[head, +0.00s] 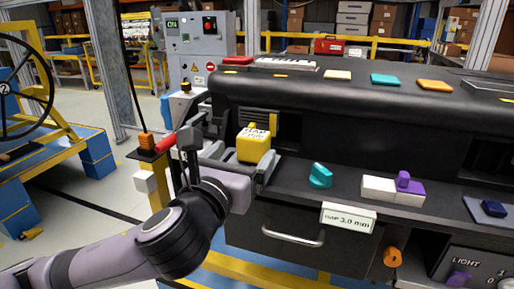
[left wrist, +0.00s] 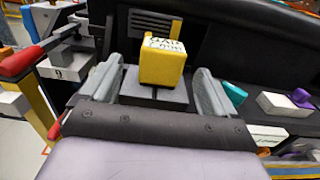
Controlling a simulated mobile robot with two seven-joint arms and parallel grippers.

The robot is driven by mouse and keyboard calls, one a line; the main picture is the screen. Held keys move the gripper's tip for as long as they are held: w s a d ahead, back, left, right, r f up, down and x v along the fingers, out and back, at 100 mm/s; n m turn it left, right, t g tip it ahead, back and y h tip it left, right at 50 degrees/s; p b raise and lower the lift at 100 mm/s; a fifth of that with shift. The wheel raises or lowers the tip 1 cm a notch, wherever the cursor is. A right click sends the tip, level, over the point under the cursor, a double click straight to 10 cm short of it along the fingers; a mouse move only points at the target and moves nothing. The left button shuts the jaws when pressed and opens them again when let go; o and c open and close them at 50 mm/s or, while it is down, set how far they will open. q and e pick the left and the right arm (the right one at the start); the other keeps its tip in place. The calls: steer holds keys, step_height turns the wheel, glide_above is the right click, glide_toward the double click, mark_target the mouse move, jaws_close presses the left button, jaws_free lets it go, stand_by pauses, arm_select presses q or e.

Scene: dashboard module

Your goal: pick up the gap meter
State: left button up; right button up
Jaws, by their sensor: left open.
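The gap meter (head: 254,148) is a yellow block with dark lettering on its pale top. It sits on a grey base in a recess at the left end of the black dashboard module. It also shows between and beyond my fingers in the left wrist view (left wrist: 161,62). My left gripper (head: 242,158) is open, with one finger toward each side of the block. In the left wrist view a gap shows between the block and each finger. Whether the fingertips reach alongside it, I cannot tell. My right gripper is in neither view.
A red-handled lever (head: 165,142) stands close left of my gripper. The dashboard's padded top overhangs behind.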

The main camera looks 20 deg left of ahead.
mark_target(249, 145)
arm_select(q)
steer(key=shift+w+d+r, duration=0.15)
steer(key=shift+w, duration=1.3)
steer(key=shift+w+d+r, duration=0.1)
steer(key=shift+w, duration=1.35)
steer(key=shift+c, duration=0.3)
steer(key=c, duration=1)
steer(key=shift+r, duration=0.1)
steer(key=shift+c, duration=0.9)
